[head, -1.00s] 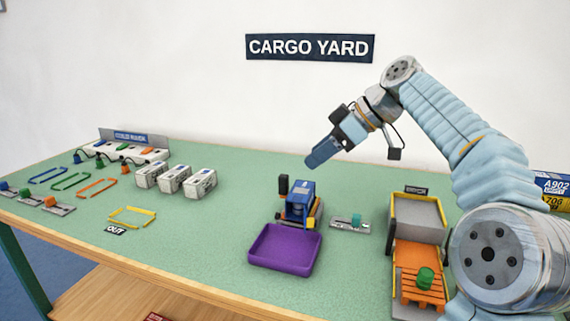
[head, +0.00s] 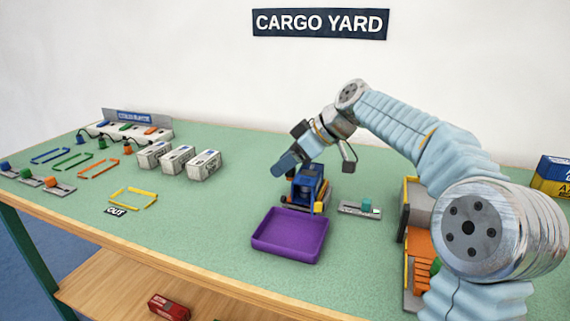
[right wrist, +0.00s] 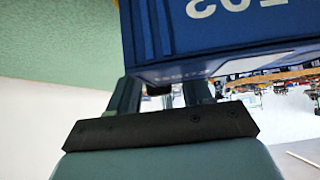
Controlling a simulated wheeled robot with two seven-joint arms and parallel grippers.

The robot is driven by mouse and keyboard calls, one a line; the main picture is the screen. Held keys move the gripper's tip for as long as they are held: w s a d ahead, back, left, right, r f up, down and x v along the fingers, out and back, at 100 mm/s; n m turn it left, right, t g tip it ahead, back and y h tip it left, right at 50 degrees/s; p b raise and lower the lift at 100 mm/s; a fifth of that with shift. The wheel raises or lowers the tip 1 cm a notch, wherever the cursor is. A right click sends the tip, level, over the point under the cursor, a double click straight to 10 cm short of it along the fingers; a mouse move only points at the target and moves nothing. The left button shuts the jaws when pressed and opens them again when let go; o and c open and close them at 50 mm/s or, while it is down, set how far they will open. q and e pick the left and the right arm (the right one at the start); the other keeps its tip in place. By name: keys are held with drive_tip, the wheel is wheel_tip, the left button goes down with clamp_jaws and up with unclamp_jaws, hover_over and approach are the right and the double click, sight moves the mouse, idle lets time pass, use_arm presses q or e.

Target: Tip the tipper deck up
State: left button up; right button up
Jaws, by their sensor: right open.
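A small blue unit with yellow parts (head: 308,187) stands on the green table behind a purple tray (head: 290,236). I cannot tell which part of it is the tipper deck. My right gripper (head: 284,164) is at the unit's upper left, pointing down and left. It is open and holds nothing that I can see. In the right wrist view, a blue box face with white upside-down characters (right wrist: 245,12) is close beyond the fingers (right wrist: 160,92). I cannot tell whether they touch. My left gripper is not in view.
A plate with a teal knob (head: 367,207) lies right of the blue unit. An orange and yellow structure (head: 409,250) is partly hidden behind my right arm. White containers (head: 178,160) stand to the left, near a yellow outline (head: 133,197). The table between outline and tray is clear.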

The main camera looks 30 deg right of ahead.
drive_tip(key=shift+w+a+f, duration=0.1)
drive_tip(key=shift+a+f, duration=0.05)
clamp_jaws()
